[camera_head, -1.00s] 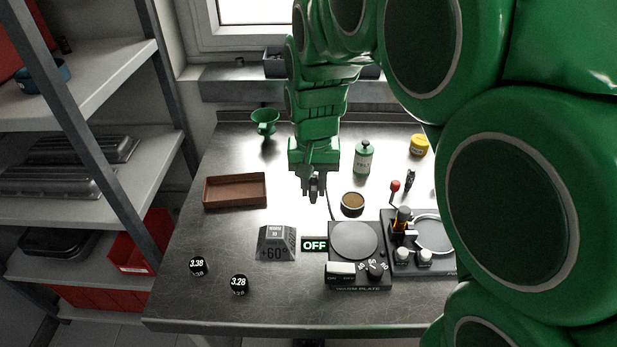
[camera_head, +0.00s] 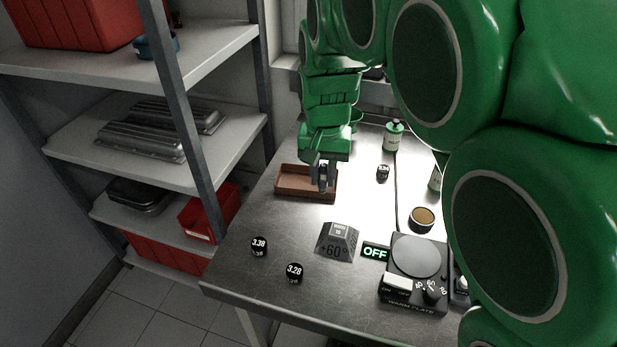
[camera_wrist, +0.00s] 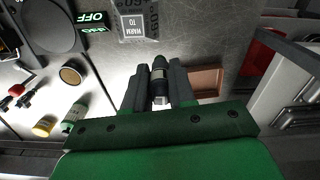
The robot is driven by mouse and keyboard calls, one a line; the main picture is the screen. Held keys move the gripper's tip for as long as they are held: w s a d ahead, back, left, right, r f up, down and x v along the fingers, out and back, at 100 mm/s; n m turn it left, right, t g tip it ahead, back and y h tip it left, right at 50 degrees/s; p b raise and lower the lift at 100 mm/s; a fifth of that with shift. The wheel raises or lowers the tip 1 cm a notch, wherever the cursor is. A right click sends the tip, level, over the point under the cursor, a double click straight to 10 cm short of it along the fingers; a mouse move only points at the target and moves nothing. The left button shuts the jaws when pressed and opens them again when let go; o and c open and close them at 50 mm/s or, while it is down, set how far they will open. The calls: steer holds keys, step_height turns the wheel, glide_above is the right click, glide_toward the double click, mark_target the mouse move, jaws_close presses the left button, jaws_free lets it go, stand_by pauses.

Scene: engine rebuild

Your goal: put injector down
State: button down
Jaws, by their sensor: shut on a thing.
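My gripper (camera_head: 323,178) is shut on the injector, a small dark and metallic cylinder. The injector (camera_wrist: 160,78) shows between the two grey fingers in the wrist view. In the head view the gripper hangs in front of the brown tray (camera_head: 291,181), and the fingers hide most of the injector. In the wrist view the tray (camera_wrist: 207,80) lies just right of the fingers. I cannot tell how high the injector is above the bench.
A +60° block (camera_head: 338,241), a warm plate (camera_head: 417,257) with an OFF sign (camera_head: 375,252), and black markers 3.38 (camera_head: 259,246) and 3.28 (camera_head: 294,272) stand on the bench. A shelf rack (camera_head: 200,150) stands left.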

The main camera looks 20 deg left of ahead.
steer(key=w+a+f, duration=0.2)
steer(key=w+f, duration=0.1)
steer(key=w+a+f, duration=0.3)
steer(key=w, duration=0.1)
steer(key=w+a+f, duration=0.3)
steer(key=w, duration=0.1)
steer(key=shift+w+a+f, duration=0.25)
steer(key=shift+w+f, duration=0.1)
steer(key=shift+f, duration=1.65)
steer(key=c, duration=0.9)
jaws_free()
steer(key=shift+f, duration=0.1)
steer(key=shift+c, duration=0.2)
